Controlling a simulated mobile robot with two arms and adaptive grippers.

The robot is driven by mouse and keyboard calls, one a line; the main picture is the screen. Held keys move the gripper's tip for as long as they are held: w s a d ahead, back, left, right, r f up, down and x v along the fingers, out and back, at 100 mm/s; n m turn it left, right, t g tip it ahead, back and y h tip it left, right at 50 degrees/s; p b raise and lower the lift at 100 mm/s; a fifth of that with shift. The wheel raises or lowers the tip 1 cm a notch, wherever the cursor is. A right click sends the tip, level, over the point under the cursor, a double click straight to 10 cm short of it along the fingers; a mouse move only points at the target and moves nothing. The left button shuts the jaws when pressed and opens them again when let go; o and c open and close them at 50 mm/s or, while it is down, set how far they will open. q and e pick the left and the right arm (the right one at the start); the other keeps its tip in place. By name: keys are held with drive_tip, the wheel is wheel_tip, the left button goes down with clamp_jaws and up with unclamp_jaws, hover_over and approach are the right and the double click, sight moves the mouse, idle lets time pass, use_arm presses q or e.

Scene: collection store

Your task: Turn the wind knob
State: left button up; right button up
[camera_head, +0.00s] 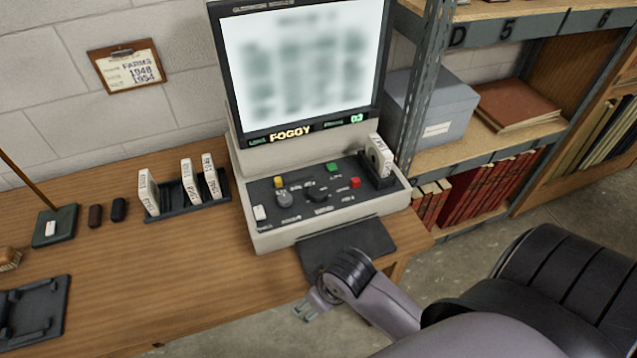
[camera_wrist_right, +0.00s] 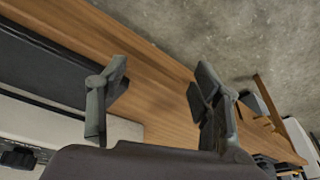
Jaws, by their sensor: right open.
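The reader machine (camera_head: 277,239) stands on the wooden table with a dark control panel below its screen. On the panel are a round grey knob (camera_head: 285,199) at the left and a darker knob (camera_head: 319,195) near the middle. Their labels are too small to read, so I cannot tell which is the wind knob. My right gripper (camera_head: 311,304) is open and empty, in front of the machine and apart from both knobs. In the right wrist view its two fingers (camera_wrist_right: 155,88) are spread above the table edge. My left gripper is out of view.
The panel also bears yellow (camera_head: 279,182), green (camera_head: 332,167) and red (camera_head: 355,183) buttons. A dark mat (camera_head: 346,247) lies before the machine. A rack (camera_head: 183,196) of white boxes stands left. A metal shelf (camera_head: 415,85) stands close on the right.

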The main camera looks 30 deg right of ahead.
drive_tip(key=shift+n+g+y, duration=0.3)
drive_tip(key=shift+n+y, duration=0.1)
drive_tip(key=w+r, duration=0.1)
drive_tip(key=w, duration=0.2)
drive_tip(key=w+r, duration=0.1)
drive_tip(key=w, duration=0.1)
drive_tip(key=w+a+r, duration=0.1)
drive_tip(key=w, duration=0.2)
drive_tip(key=shift+w+r, duration=0.3)
drive_tip(key=shift+w, duration=0.05)
drive_tip(key=w+d+r+g+h, duration=0.1)
drive_tip(key=w+d+r, duration=0.35)
drive_tip(key=w, duration=0.25)
drive_tip(key=m+g+h, duration=0.1)
drive_tip(key=m+g, duration=0.1)
drive_tip(key=m, duration=0.2)
approach(318, 190)
use_arm(q)
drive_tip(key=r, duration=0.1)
drive_tip(key=p, duration=0.1)
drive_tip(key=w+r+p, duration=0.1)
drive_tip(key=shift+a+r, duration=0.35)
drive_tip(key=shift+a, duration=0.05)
use_arm(e)
wheel_tip(318, 190, down, 9)
drive_tip(key=shift+s, duration=0.1)
drive_tip(key=shift+c, duration=0.4)
drive_tip(key=c, duration=1.1)
